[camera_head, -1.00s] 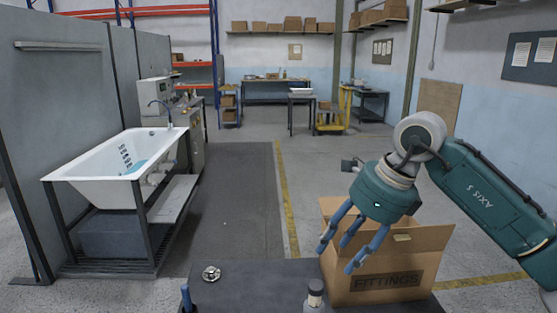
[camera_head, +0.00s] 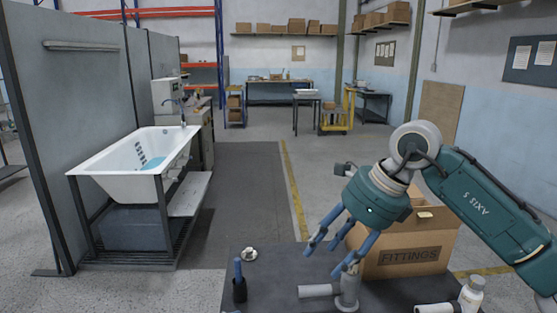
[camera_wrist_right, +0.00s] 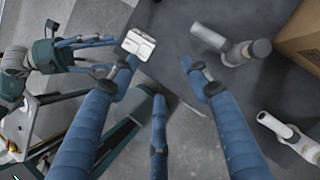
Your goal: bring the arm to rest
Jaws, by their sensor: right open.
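My right gripper (camera_head: 335,252) is open and empty in the head view, its blue fingers spread and pointing down left over the dark table, in front of the cardboard box. In the right wrist view its blue fingers (camera_wrist_right: 160,95) reach in from the bottom with nothing between them. A second teal gripper with blue fingers, apparently my left one (camera_wrist_right: 85,52), shows at the upper left there; its jaw state is unclear.
The FITTINGS box (camera_head: 410,256) is close behind the gripper. A bathtub (camera_head: 125,180) stands at left; the aisle is clear.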

